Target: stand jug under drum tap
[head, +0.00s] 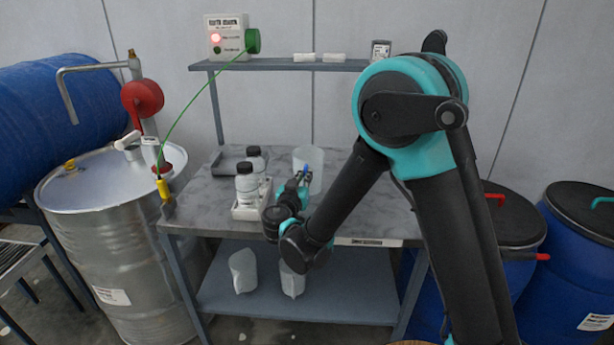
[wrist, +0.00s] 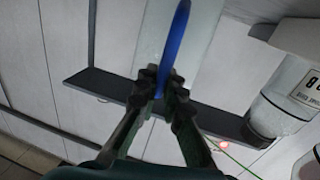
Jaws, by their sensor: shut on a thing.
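The jug (head: 313,160) is clear and translucent, with a blue handle. It is at the back of the grey workbench, partly behind my gripper; I cannot tell whether its base touches the bench. My gripper (head: 303,180) is shut on the blue handle. In the wrist view the jug (wrist: 205,45) rises beyond the fingertips, with its handle (wrist: 176,45) between my gripper's fingers (wrist: 160,85). A blue drum (head: 60,105) lies on its side at the far left. No tap on it shows clearly.
An upright steel drum (head: 105,230) with a bent pipe (head: 85,70) stands left of the workbench (head: 345,215). Bottles (head: 246,184) stand in a white tray left of my gripper. A green cable (head: 195,100) runs from the shelf unit to the steel drum. Blue drums (head: 575,270) stand right.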

